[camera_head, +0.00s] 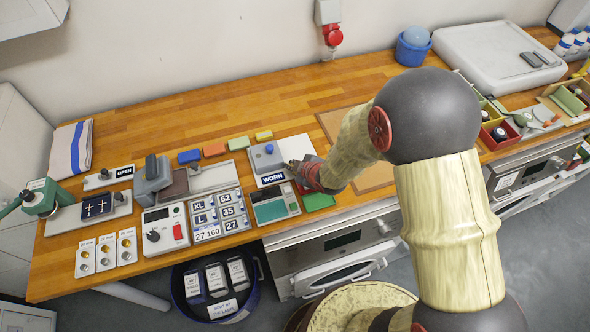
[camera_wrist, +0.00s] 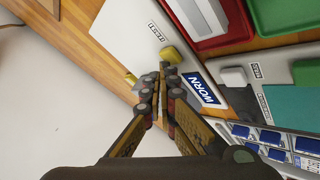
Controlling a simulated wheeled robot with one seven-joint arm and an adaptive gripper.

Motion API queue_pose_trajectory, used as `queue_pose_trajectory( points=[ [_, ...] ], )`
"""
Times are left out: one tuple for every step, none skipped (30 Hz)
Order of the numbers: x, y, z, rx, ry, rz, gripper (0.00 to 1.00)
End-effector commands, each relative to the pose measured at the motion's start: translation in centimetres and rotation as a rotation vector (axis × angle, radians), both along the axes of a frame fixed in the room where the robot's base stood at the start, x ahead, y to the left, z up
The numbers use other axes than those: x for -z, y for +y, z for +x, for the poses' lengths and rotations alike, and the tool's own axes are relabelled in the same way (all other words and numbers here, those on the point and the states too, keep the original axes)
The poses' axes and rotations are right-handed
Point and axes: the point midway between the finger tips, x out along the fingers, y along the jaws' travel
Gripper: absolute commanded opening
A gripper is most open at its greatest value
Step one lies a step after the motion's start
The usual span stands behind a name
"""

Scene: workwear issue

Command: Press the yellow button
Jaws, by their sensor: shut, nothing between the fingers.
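A yellow button (camera_wrist: 171,55) sits on a pale panel (camera_wrist: 125,30) beside the WORN sign (camera_wrist: 203,92) in the wrist view. My gripper (camera_wrist: 163,72) is shut and empty, its tips right by the near side of the button. I cannot tell whether they touch it. In the head view my gripper (camera_head: 293,164) is over the right part of the grey panel (camera_head: 262,163), above the WORN sign (camera_head: 272,178). The yellow button cannot be made out clearly there, close to the fingers.
A device with a green surface (camera_head: 271,210) stands in front of the panel; a pale button (camera_wrist: 233,76) shows on it in the wrist view. Loose coloured blocks (camera_head: 214,150) lie behind. A grey device (camera_head: 152,178) and size-label board (camera_head: 218,214) stand left.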

Motion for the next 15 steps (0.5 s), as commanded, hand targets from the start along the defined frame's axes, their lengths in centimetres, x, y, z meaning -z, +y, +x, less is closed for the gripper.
queue_pose_trajectory(
  points=[
    [0.08, 0.00, 0.00, 0.000, 0.000, 0.000, 0.00],
    [0.12, 0.00, 0.00, 0.000, 0.000, 0.000, 0.00],
    [0.16, 0.00, 0.00, 0.000, 0.000, 0.000, 0.00],
    [0.19, 0.00, 0.00, 0.000, 0.000, 0.000, 0.00],
    [0.23, 0.00, 0.00, 0.000, 0.000, 0.000, 0.00],
    [0.27, 0.00, 0.00, 0.000, 0.000, 0.000, 0.00],
    [0.31, 0.00, -0.01, 0.000, 0.000, 0.000, 0.00],
    [0.33, 0.00, 0.00, 0.000, 0.000, 0.000, 0.00],
    [0.37, 0.00, 0.00, 0.000, 0.000, 0.000, 0.00],
    [0.41, 0.00, -0.01, 0.000, 0.000, 0.000, 0.00],
    [0.44, 0.00, -0.01, 0.000, 0.000, 0.000, 0.00],
    [0.48, 0.00, -0.01, 0.000, 0.000, 0.000, 0.00],
    [0.51, 0.00, -0.01, 0.000, 0.000, 0.000, 0.00],
    [0.55, 0.00, 0.00, 0.000, 0.000, 0.000, 0.00],
    [0.59, 0.00, 0.00, 0.000, 0.000, 0.000, 0.00]
  ],
)
